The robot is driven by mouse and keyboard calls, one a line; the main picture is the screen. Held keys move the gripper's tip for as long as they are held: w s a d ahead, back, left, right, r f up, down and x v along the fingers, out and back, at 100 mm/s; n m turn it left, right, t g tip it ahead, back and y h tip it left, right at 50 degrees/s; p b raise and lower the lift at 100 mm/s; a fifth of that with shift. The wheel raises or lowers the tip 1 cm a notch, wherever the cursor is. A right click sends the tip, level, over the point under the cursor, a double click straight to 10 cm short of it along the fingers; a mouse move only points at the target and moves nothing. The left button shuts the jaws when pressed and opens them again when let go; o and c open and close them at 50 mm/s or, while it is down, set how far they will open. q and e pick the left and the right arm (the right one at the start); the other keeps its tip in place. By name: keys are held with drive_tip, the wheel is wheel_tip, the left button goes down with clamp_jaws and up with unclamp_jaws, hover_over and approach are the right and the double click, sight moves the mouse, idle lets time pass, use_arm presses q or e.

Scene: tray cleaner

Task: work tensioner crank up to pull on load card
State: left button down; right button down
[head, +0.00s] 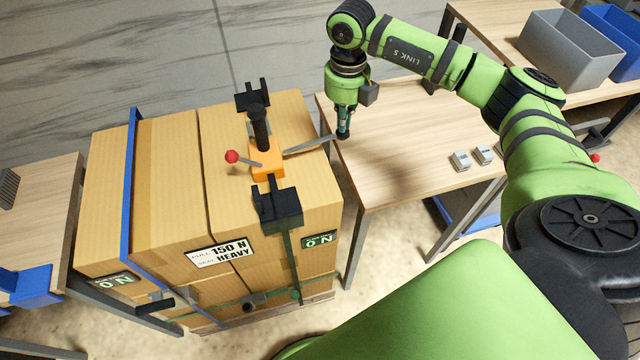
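The tensioner (267,160) is an orange body with black parts on top of the strapped carton stack. Its grey crank (308,146) reaches out to the right, its far end by the stack's right edge. A short lever with a red knob (232,157) points left. The load card (222,253) on the stack's front reads "PULL 150 N, SEAL HEAVY". My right gripper (343,132) points down at the crank's outer end. Its fingers look close together; whether they grip the crank is unclear. My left gripper is not in view.
Green displays (319,242) on the stack's front appear to read 0 N. A blue strap (130,190) wraps the left cartons. The right table (410,160) holds small grey blocks (461,160). Grey (565,48) and blue bins stand at the back right. Another bench (40,205) stands left.

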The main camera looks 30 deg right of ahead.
drive_tip(key=shift+f, duration=0.15)
drive_tip(key=shift+f+b, duration=0.35)
drive_tip(key=shift+w+a+r+p, duration=0.1)
drive_tip(key=shift+a+r+p, duration=0.1)
drive_tip(key=shift+r+p, duration=0.85)
drive_tip(key=shift+w+a+r+p, duration=0.15)
drive_tip(key=shift+r+p, duration=0.45)
drive_tip(key=shift+r, duration=0.7)
drive_tip(key=shift+s+a+r+p, duration=0.1)
drive_tip(key=shift+a+r+p, duration=0.1)
drive_tip(key=shift+r+p, duration=0.85)
drive_tip(key=shift+r, duration=0.1)
